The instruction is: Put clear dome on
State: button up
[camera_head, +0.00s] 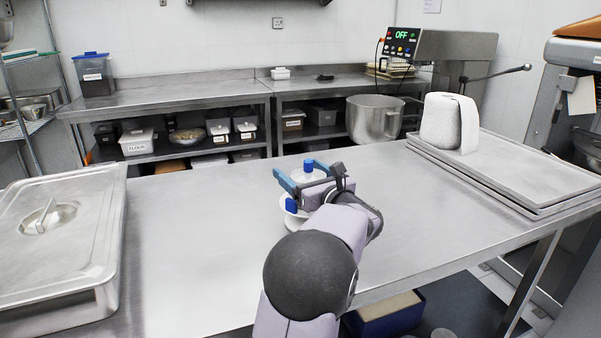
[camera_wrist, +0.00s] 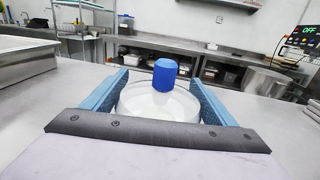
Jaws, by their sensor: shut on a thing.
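The clear dome (camera_wrist: 133,99) with its dark blue knob (camera_wrist: 165,72) sits between the two light blue fingers of my gripper (camera_wrist: 156,91). My gripper is shut on the dome's sides, with the knob upright. In the head view my gripper (camera_head: 302,181) is over the middle of the near steel table, and the blue knob (camera_head: 308,165) rises between the fingers. A white round piece (camera_head: 293,219) with a second dark blue part (camera_head: 291,205) shows just below my gripper, partly hidden by my arm. I cannot tell whether the dome touches it.
A lidded steel pan (camera_head: 55,235) stands on the left of the table (camera_head: 190,240). A white roll (camera_head: 449,123) stands on stacked trays (camera_head: 510,170) at right. A steel mixing bowl (camera_head: 374,119) and a control panel reading OFF (camera_head: 400,50) are behind.

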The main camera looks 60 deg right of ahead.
jog(key=shift+f+b, duration=0.75)
jog(key=shift+b, duration=0.05)
jog(key=o, duration=1.1)
jog(key=shift+b+v, duration=0.8)
jog(key=shift+v, duration=2.85)
